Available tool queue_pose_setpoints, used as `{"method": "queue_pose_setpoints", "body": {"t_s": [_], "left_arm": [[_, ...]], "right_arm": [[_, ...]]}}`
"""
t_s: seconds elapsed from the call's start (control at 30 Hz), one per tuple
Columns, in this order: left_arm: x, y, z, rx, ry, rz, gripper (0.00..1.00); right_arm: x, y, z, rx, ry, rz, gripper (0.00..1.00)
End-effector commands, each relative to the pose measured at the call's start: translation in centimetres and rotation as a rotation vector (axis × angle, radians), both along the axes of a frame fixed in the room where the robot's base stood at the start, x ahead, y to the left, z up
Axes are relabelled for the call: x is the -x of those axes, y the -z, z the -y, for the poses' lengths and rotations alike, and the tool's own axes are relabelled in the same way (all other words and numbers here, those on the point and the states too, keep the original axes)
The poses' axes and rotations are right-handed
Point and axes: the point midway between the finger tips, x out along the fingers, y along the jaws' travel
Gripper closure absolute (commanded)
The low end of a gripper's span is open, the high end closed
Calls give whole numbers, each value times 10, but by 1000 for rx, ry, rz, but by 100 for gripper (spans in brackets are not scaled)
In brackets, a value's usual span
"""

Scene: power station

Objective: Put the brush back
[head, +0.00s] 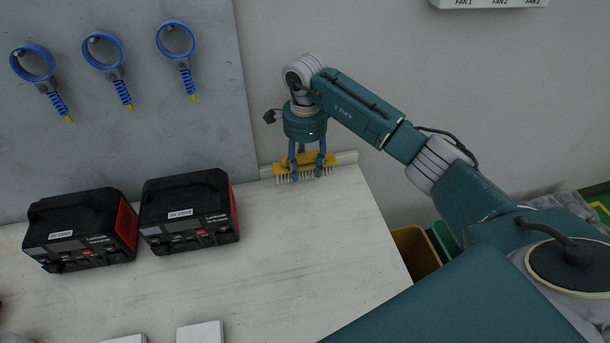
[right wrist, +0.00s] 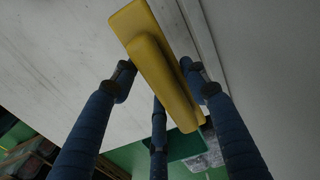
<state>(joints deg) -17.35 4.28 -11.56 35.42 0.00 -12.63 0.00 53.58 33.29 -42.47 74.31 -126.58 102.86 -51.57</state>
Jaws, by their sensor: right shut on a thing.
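The brush (head: 309,160) has a yellow back and pale bristles that point down. It is at the back right of the white table (head: 290,235), close to the wall; I cannot tell whether the bristles touch the tabletop. My right gripper (head: 306,165) comes from above and is shut on the brush. In the right wrist view the yellow brush back (right wrist: 160,62) lies between the blue fingers (right wrist: 158,85); the bristles are hidden there. My left gripper is not in view.
Two black and red boxes (head: 80,228) (head: 188,210) stand at the left of the table. Blue ring-shaped tools (head: 177,42) hang on the grey panel. White blocks (head: 200,333) lie at the front edge. Yellow and green bins (head: 415,250) are beyond the right edge. The table's middle is clear.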

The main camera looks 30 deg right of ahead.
Motion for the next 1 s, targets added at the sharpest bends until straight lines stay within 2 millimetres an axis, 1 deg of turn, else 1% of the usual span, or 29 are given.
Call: {"method": "queue_pose_setpoints", "body": {"t_s": [0.17, 0.43, 0.5, 0.7, 0.8, 0.83, 0.87, 0.9, 0.93, 1.0], "left_arm": [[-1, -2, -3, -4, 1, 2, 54], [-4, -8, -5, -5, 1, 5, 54], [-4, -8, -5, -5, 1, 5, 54], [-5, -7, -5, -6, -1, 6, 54], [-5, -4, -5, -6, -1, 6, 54], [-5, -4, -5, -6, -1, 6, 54], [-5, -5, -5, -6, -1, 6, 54], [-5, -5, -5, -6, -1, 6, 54], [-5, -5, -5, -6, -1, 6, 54], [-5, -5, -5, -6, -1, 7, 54]], "right_arm": [[-1, 11, 0, -1, 1, 1, 75], [0, 47, 0, -1, 0, -1, 75], [-1, 50, 0, 0, -1, 2, 75], [-1, 50, 0, 0, -1, 3, 75], [-1, 54, 0, 0, -1, 3, 75], [-1, 54, 0, 0, -1, 2, 54], [-1, 53, 0, 0, -1, 2, 48], [-1, 53, 0, 0, 0, 2, 40], [-1, 53, 0, 0, 0, 2, 37], [0, 53, 0, 0, 0, 2, 37]]}}
